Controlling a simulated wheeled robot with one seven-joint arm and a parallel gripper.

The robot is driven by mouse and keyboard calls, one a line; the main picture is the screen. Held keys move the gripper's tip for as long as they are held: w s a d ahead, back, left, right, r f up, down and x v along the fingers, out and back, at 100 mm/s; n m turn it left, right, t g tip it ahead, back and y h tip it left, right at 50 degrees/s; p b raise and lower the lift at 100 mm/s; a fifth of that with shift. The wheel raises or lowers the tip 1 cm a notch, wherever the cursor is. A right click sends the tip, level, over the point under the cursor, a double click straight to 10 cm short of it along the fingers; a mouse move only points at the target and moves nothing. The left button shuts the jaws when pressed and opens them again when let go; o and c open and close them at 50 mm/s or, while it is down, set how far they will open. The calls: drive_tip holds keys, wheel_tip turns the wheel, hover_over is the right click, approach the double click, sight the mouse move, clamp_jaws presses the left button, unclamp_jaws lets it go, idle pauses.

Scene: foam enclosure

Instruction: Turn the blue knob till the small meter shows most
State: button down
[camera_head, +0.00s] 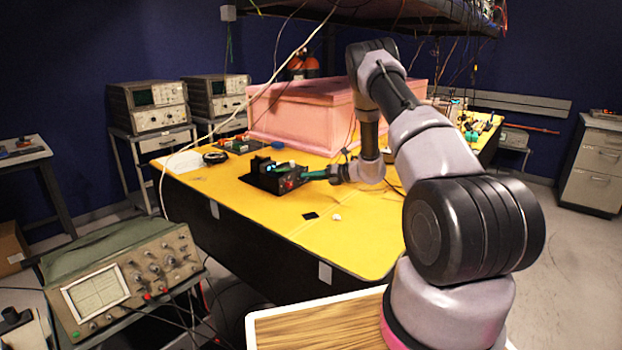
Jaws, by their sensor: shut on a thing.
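A small dark instrument box (268,181) sits on the yellow tabletop (350,225), left of the middle of the table. A small cyan-lit patch shows on the box; it is too small to tell whether it is the meter, and no reading can be made out. My gripper (302,177) reaches in from the right, low over the table, with its tips at the right side of the box. It is shut at the box's front, where the blue knob itself is hidden or too small to make out.
A large pink foam enclosure (300,112) stands behind the box. Circuit boards (238,146) and a coiled black cable (215,158) lie to its left. A small black square (311,215) and a white bit (336,217) lie in front. A thin white cable hangs across the table's left side.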

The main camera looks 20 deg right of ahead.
drive_tip(key=n+h, duration=0.1)
drive_tip(key=n, duration=0.1)
drive_tip(key=shift+s+a+r+n+t+h, duration=0.1)
drive_tip(key=shift+s+n+t+h, duration=0.05)
drive_tip(key=shift+n+t+h, duration=0.2)
drive_tip(key=shift+s+a+n+t+h, duration=0.15)
drive_tip(key=shift+n+t+h, duration=0.3)
drive_tip(key=shift+n+h, duration=0.55)
drive_tip(key=n+t+h, duration=0.1)
drive_tip(key=n, duration=0.1)
drive_tip(key=shift+a+n, duration=0.15)
drive_tip(key=shift+n, duration=0.2)
drive_tip(key=shift+s+n+t+h, duration=0.15)
drive_tip(key=shift+n+t+h, duration=0.55)
drive_tip(key=shift+n, duration=0.8)
drive_tip(key=shift+a, duration=0.1)
drive_tip(key=c, duration=0.7)
unclamp_jaws()
drive_tip(key=shift+o, duration=0.2)
